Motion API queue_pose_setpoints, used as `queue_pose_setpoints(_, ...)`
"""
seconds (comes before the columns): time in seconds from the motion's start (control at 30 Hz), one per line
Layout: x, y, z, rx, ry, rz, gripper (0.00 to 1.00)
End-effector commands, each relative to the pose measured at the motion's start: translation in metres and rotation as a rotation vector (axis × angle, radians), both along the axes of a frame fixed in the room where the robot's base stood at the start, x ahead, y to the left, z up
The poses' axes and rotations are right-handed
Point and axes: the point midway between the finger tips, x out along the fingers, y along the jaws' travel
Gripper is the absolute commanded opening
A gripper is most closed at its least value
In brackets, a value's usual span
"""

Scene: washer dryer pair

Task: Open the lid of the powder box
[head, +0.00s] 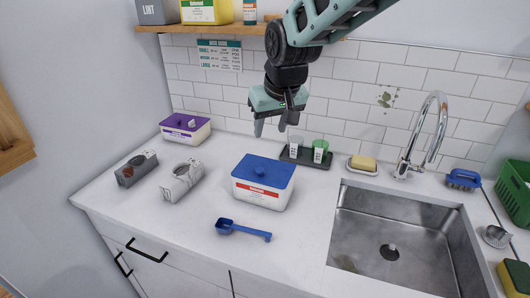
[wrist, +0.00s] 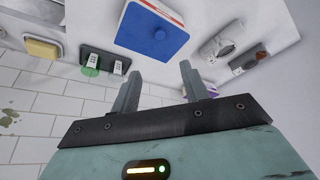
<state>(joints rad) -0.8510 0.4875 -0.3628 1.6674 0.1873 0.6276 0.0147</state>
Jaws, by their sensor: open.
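The powder box (head: 262,190) is white with a red label and stands upright on the counter. The lid also shows in the wrist view (wrist: 150,30), beyond the fingers. A second white box (head: 186,134) with a purple lid (head: 184,122) stands at the back left of the counter. My gripper (head: 272,130) is open and empty. It hangs in the air above the back of the counter, apart from both boxes; its fingers show in the wrist view (wrist: 160,90).
A blue scoop (head: 243,230) lies in front of the box. Two grey cartons (head: 180,181) lie to its left. A soap dish (head: 362,165), faucet (head: 424,135) and sink (head: 395,235) are to the right. A wooden shelf (head: 225,29) hangs above.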

Motion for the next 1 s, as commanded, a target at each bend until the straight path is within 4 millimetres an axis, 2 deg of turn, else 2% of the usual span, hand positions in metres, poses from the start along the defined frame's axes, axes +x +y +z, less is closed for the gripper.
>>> queue_pose_setpoints(0.17,0.008,0.003,-0.025,-0.005,0.006,-0.001,0.45)
queue_pose_setpoints(0.7,0.045,0.019,-0.124,-0.002,0.006,-0.002,0.45)
queue_pose_setpoints(1.0,0.057,0.025,-0.154,0.000,0.003,-0.001,0.45)
